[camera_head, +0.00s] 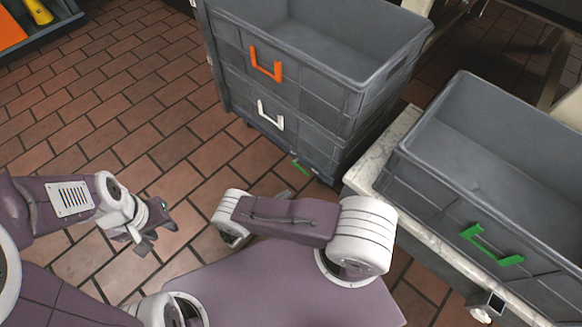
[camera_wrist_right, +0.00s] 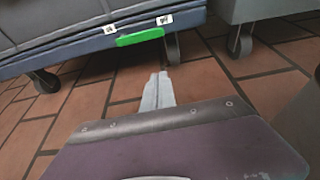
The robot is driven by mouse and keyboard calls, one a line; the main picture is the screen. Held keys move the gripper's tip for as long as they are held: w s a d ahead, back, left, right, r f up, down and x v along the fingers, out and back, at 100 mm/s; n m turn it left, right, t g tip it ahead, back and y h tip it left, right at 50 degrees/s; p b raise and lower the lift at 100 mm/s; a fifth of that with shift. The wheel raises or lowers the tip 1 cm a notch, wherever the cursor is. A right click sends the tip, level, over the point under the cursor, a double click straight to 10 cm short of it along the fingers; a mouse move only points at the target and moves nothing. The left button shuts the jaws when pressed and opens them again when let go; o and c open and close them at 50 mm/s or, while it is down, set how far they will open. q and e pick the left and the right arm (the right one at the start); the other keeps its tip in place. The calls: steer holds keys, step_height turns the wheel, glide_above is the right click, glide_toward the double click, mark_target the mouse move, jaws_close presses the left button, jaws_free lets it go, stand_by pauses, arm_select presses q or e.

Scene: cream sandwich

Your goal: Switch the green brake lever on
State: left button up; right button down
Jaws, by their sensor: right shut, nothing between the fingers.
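In the right wrist view the lever (camera_wrist_right: 140,37) is a green bar on the blue-grey edge of the wheeled base, below and between two small white labels. My right gripper (camera_wrist_right: 158,76) is shut and empty. Its fingertips appear below and slightly right of the lever in the picture, with a visible gap. My left gripper (camera_head: 160,228) is open and empty above the brick floor, away from the lever.
The stacked crates (camera_head: 310,70) have orange and white handles and stand on a base with caster wheels (camera_wrist_right: 46,82). Another grey crate (camera_head: 440,180) with a green handle (camera_head: 490,245) sits on a marble-topped surface (camera_head: 372,165) at right.

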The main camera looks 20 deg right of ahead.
steer(key=shift+d, duration=0.1)
steer(key=b+x, duration=0.1)
steer(key=x, duration=0.3)
steer(key=b+x, duration=0.2)
steer(key=x, duration=0.3)
steer(key=shift+s+d+f+b, duration=0.1)
steer(key=shift+s+f+b, duration=0.1)
steer(key=shift+f+b, duration=0.1)
steer(key=r, duration=0.4)
steer(key=shift+w+d+r, duration=0.2)
steer(key=shift+d, duration=0.15)
